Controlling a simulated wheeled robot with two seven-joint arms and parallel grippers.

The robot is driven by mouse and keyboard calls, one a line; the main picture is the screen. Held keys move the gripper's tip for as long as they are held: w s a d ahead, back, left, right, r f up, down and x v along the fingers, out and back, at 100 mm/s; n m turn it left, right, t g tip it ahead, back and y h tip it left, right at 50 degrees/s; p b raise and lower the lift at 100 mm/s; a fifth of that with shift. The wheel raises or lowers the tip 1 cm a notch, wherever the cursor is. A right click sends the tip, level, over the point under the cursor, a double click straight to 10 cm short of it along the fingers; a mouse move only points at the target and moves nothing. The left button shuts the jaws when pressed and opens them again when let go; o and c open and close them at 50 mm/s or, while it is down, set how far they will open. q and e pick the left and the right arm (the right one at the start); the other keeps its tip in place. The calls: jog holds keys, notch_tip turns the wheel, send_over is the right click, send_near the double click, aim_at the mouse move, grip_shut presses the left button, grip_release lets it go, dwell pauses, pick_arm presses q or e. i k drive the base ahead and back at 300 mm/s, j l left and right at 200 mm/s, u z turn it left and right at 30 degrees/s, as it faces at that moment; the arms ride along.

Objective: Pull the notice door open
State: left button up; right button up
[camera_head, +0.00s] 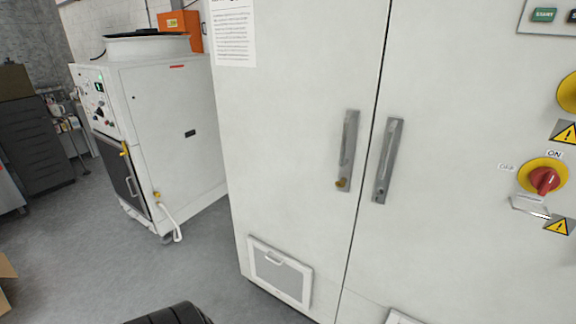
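A tall white cabinet with two doors fills the middle and right of the head view. The left door (290,130) carries a printed paper notice (233,32) at its upper left. A grey metal handle (348,150) with a brass-coloured lock near its lower end stands near this door's right edge. The right door (455,220) has a similar grey handle (387,160). Both doors look shut, with a narrow dark seam between them. Neither of my grippers is in view.
The left door has a framed vent (281,272) low down. The right door carries a red and yellow rotary switch (544,179). A white machine (165,130) stands left of the cabinet. Grey floor (120,265) is clear in front of that machine.

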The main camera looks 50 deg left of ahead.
aim_at(296, 83)
jog(key=u, duration=1.75)
